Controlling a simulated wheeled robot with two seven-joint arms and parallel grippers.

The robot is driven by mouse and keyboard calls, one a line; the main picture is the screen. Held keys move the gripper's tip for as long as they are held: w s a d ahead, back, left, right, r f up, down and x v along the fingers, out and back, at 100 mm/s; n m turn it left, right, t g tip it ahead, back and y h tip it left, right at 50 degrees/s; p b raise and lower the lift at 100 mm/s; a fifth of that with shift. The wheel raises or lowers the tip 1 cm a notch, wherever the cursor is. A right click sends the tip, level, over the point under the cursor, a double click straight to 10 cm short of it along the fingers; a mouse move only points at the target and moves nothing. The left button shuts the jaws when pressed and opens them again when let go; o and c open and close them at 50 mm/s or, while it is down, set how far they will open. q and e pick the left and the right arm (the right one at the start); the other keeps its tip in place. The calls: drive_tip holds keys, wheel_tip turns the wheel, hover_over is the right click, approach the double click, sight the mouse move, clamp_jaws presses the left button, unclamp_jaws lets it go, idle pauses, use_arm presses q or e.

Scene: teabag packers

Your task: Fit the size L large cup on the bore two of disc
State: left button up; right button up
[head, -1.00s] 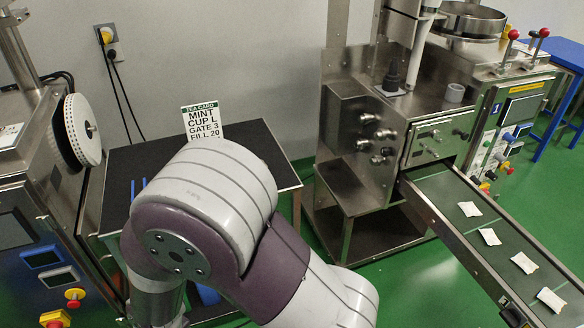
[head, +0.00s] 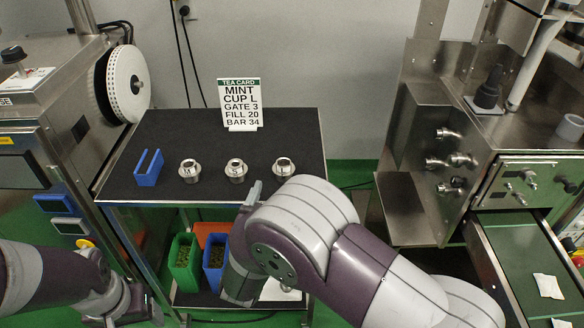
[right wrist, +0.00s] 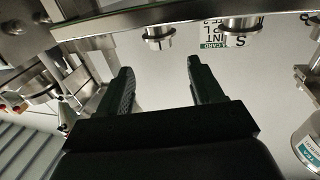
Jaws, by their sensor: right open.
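The L cup (head: 284,166), a small metal cup with a collar, stands at the right of a row on the black table top (head: 300,134). The S cup (head: 236,170) and M cup (head: 189,170) stand left of it. My right gripper (head: 248,203) is at the table's front edge, below and left of the L cup, partly hidden by my arm. In the right wrist view its fingers (right wrist: 160,68) are apart and empty, with metal cups near the top edge. My left gripper (head: 130,307) is at the lower left, its fingers unclear. I cannot identify the disc with its bores.
The tea card (head: 239,99) stands behind the cups and reads MINT, CUP L. A blue holder (head: 148,168) is at the table's left. Green (head: 185,262) and blue (head: 214,257) bins stand below. A white reel (head: 128,85) is on the left machine; a conveyor (head: 520,260) is at right.

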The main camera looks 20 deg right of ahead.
sight(282, 170)
drive_tip(key=x, duration=1)
drive_tip(key=shift+w+f, duration=0.2)
drive_tip(key=shift+w, duration=0.05)
drive_tip(key=shift+s+a, duration=0.1)
drive_tip(key=shift+c, duration=0.9)
drive_tip(key=c, duration=0.9)
